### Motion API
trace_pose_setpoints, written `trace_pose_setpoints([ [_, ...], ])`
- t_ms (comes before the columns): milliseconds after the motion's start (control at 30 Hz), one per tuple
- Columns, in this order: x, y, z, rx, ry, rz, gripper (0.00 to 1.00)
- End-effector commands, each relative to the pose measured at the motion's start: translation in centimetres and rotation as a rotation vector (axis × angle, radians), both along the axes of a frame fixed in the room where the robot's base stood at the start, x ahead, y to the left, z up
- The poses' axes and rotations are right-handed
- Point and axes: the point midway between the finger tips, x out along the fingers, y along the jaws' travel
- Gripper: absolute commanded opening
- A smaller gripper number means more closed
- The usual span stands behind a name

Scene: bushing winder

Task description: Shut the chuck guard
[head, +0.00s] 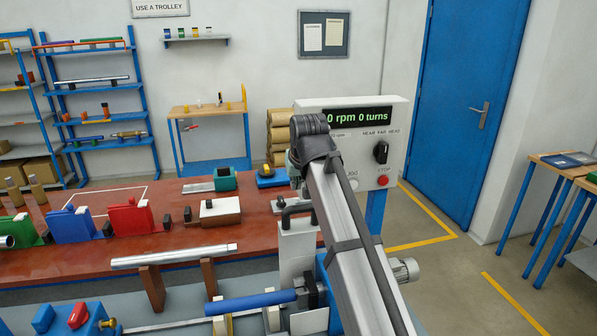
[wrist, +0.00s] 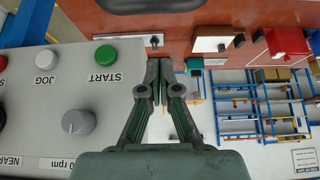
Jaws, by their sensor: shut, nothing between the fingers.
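A pale grey upright panel with a black handle (head: 297,238) stands beside the winder's chuck end in the head view. It may be the chuck guard, raised; I cannot be sure. The chuck area (head: 308,290) below it is partly hidden by my arm. A blue rod (head: 250,303) runs left from there. My gripper (wrist: 166,66) is shut and empty in the wrist view, beside the edge of the control panel (wrist: 70,100). No guard shows in the wrist view.
The control box (head: 392,112) reads 0 rpm and 0 turns, with a red stop button (head: 382,181). Free floor lies right of the machine, before the blue door (head: 470,100).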

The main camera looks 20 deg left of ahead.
Motion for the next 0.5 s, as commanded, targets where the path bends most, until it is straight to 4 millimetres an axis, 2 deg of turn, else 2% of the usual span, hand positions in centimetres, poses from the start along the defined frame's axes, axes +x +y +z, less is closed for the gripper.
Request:
trace_pose_setpoints([
  [200, 1.7, 1.0, -3.1, -0.001, 0.002, 0.000, 0.00],
  [300, -0.2, -0.2, -3.2, 0.001, -0.001, 0.000, 0.00],
  [500, -1.5, -1.0, -3.7, 0.001, -0.001, 0.000, 0.00],
])
